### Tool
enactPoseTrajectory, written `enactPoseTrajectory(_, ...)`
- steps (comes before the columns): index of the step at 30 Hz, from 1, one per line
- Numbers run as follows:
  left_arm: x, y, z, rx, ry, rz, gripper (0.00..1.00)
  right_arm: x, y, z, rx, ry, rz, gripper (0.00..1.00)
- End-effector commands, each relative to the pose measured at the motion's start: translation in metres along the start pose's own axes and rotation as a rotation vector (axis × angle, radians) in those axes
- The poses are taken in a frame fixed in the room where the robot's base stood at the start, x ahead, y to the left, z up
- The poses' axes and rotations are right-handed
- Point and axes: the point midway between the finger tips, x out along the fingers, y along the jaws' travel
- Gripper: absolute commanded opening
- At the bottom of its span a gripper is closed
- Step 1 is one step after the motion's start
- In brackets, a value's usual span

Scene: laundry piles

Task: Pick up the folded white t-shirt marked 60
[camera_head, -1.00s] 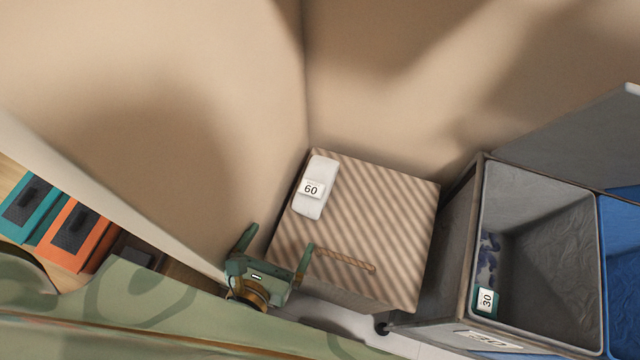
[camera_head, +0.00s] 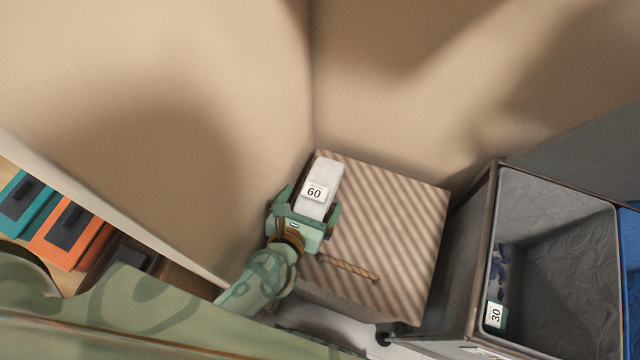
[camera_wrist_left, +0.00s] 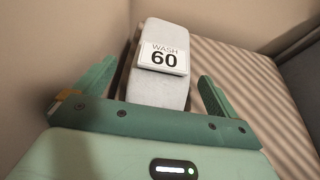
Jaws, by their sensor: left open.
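The folded white t-shirt (camera_head: 322,179) lies on the left part of the striped box top, close to the wall corner. It bears a white tag reading 60, and the left wrist view shows the shirt (camera_wrist_left: 163,92) with the tag reading WASH 60. My left gripper (camera_head: 310,203) is open at the shirt's near end. In the left wrist view the gripper's fingers (camera_wrist_left: 155,85) stand one on each side of the shirt, with a gap visible on the right. I cannot tell whether the left finger touches it. My right gripper is not in view.
The striped box (camera_head: 395,220) has a rope handle (camera_head: 348,268) on its top. A grey bin (camera_head: 560,225) with a tag reading 30 stands to the right. Beige walls (camera_head: 200,90) close off the left and back. Teal and orange boxes (camera_head: 70,235) are at the far left.

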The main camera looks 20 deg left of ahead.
Motion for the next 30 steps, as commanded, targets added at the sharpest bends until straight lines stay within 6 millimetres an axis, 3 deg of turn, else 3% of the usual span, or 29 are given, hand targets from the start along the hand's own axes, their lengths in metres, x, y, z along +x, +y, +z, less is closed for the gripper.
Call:
enactPoseTrajectory(4, 0.019, 0.0, -0.003, 0.001, 0.002, 0.0, 0.96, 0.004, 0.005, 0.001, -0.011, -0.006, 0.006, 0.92)
enactPoseTrajectory(11, 0.022, 0.0, -0.001, 0.001, 0.001, 0.001, 0.96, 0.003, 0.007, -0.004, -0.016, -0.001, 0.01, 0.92)
enactPoseTrajectory(17, 0.021, 0.0, -0.001, 0.001, 0.001, 0.001, 0.46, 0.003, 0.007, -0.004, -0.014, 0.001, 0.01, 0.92)
enactPoseTrajectory(18, 0.021, 0.0, -0.001, 0.001, 0.001, 0.0, 0.44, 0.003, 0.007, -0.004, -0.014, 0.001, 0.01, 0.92)
enactPoseTrajectory(30, 0.018, 0.0, 0.01, 0.001, -0.003, 0.0, 0.44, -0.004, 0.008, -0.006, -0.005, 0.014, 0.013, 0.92)
